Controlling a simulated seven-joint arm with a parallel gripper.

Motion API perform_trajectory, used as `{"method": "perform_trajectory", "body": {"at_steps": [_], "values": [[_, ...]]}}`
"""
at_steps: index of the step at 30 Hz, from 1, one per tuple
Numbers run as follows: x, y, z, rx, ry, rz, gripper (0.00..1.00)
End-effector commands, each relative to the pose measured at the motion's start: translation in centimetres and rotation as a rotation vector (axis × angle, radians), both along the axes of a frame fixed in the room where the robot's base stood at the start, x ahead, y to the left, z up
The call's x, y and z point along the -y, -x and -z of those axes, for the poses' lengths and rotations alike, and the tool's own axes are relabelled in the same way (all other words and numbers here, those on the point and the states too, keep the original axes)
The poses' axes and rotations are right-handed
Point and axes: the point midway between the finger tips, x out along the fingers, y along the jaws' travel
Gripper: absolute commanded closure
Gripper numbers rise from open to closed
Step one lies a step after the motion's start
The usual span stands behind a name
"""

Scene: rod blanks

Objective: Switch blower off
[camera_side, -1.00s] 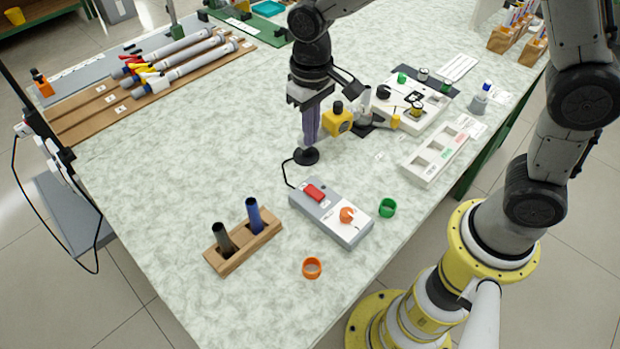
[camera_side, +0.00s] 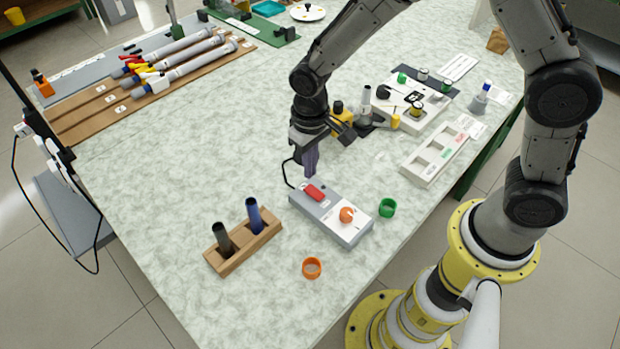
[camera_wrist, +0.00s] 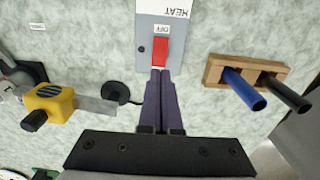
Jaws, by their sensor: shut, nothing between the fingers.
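The grey control box (camera_side: 332,217) lies on the bench with a red rocker switch (camera_side: 314,192) and an orange knob (camera_side: 347,214). In the wrist view the red switch (camera_wrist: 160,52) has an OFF label (camera_wrist: 162,29) beside it, and HEAT is printed farther along the box. My gripper (camera_side: 309,173) points down just behind the switch end of the box. Its purple fingers are shut and empty. In the wrist view the fingertips (camera_wrist: 161,72) appear at the switch's near edge; whether they touch it I cannot tell.
A wooden block (camera_side: 243,243) holding a black and a blue rod stands left of the box. An orange ring (camera_side: 312,268) and a green ring (camera_side: 387,208) lie nearby. A yellow device (camera_wrist: 52,103) and a black cable disc (camera_wrist: 115,93) are close to my fingers.

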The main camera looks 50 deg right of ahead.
Motion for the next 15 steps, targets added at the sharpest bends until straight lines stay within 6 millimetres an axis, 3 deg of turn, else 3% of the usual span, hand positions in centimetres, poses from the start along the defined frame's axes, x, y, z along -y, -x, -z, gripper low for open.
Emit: {"method": "perform_trajectory", "body": {"at_steps": [6, 15], "values": [[0.0, 0.1, 3.4, -0.003, 0.001, 0.000, 1.00], [0.0, 0.0, 4.7, 0.000, 0.000, 0.000, 1.00]]}}
